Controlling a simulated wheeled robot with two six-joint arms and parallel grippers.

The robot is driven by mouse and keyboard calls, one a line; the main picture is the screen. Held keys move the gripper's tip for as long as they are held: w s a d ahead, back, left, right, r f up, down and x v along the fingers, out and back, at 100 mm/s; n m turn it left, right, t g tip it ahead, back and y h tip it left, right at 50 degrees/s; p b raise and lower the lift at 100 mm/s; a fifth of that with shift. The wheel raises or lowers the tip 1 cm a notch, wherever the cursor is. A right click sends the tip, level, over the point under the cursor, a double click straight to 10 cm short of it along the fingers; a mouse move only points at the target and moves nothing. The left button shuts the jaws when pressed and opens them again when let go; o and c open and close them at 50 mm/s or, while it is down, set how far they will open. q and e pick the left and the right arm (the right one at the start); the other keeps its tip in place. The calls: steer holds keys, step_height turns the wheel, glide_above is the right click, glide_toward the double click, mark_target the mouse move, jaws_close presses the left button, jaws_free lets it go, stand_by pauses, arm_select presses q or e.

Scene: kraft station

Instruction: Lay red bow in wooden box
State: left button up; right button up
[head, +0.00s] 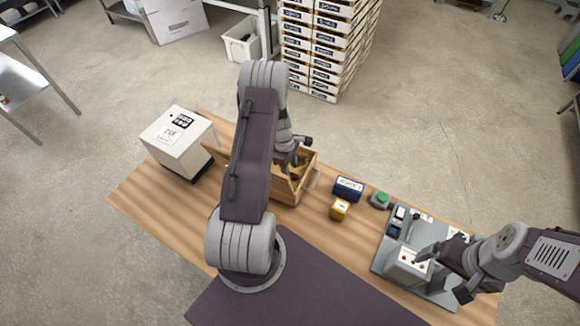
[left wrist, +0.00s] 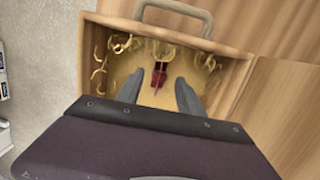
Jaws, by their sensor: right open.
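The wooden box (head: 290,193) stands on the table, partly hidden behind my left arm in the head view. In the left wrist view the box (left wrist: 237,75) has a handle at its far side and pale curled shavings inside. The red bow (left wrist: 160,75) lies in the box among the shavings. My left gripper (left wrist: 160,92) points down into the box, its two fingers apart on either side of the bow with gaps visible. In the head view the left gripper (head: 293,163) is over the box and the bow cannot be made out. My right gripper (head: 442,274) is open over the grey tray.
A white labelled carton (head: 180,143) stands left of the box. A blue item (head: 348,189), a yellow item (head: 339,209) and a green item (head: 380,200) sit to its right. The grey tray (head: 436,295) holds several small devices. Stacked crates (head: 325,50) stand on the floor behind.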

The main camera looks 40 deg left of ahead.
arm_select(q)
steer(key=shift+r+p, duration=0.4)
steer(key=shift+r, duration=0.2)
step_height(320, 180, up, 11)
steer(key=a+b, duration=0.2)
steer(key=b, duration=0.1)
steer(key=s+d+r+m+y, duration=0.1)
steer(key=s+d+r+m, duration=0.2)
steer(key=s+d+m, duration=0.5)
steer(key=s+d+r+m+y, duration=0.15)
steer(key=s+d+m, duration=0.35)
steer(key=d+m, duration=0.65)
step_height(320, 180, up, 11)
steer(key=a+p, duration=0.1)
steer(key=p, duration=0.9)
steer(key=shift+w+a+r+t+h, duration=0.2)
steer(key=shift+w+a+t+h, duration=0.1)
steer(key=shift+w+t+h, duration=0.15)
steer(key=shift+m, duration=0.25)
